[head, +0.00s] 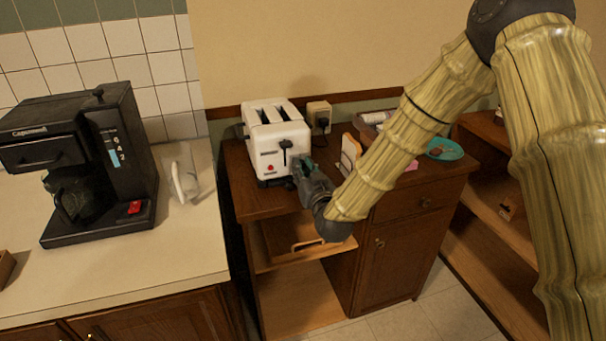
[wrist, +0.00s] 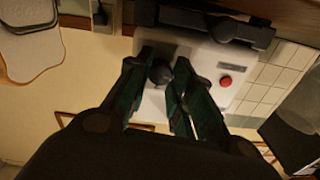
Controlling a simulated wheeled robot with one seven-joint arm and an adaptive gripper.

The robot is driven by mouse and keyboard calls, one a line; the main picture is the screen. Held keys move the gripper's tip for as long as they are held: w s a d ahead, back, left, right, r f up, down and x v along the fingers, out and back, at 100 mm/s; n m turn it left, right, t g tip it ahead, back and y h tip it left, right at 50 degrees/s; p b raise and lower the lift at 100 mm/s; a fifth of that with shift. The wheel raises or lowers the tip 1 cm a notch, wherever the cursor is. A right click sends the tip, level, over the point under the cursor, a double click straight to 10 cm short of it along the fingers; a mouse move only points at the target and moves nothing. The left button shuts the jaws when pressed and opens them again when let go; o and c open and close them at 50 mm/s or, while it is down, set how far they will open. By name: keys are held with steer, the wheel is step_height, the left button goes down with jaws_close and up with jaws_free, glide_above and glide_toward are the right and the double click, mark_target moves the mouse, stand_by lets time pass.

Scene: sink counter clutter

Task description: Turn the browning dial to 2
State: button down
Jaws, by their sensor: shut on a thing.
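A white toaster (head: 265,135) stands on the wooden cabinet in the head view, with a dark lever and a red button on its front. My gripper (head: 297,164) is at the lower right of this front. In the wrist view, the toaster's front (wrist: 203,65) fills the upper middle, with the red button (wrist: 225,81) to the right. The dark round browning dial (wrist: 160,74) sits between my fingers there, and they are shut on it. The fingers hide part of the dial, and I cannot read its setting. In the head view the dial is hidden behind my gripper.
A black coffee maker (head: 85,165) stands on the pale counter at left, beside a white object (head: 184,174). A wall outlet (head: 319,115) is behind the toaster. A teal bowl (head: 445,149) lies on the cabinet's right. An open shelf (head: 290,300) is below.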

steer(key=m+b, duration=0.2)
steer(key=m, duration=0.2)
steer(key=shift+d+f, duration=0.1)
steer(key=shift+m+b, duration=0.8)
steer(key=shift+m, duration=0.4)
steer(key=c, duration=1.2)
jaws_free()
steer(key=shift+c, duration=0.2)
steer(key=v, duration=1.2)
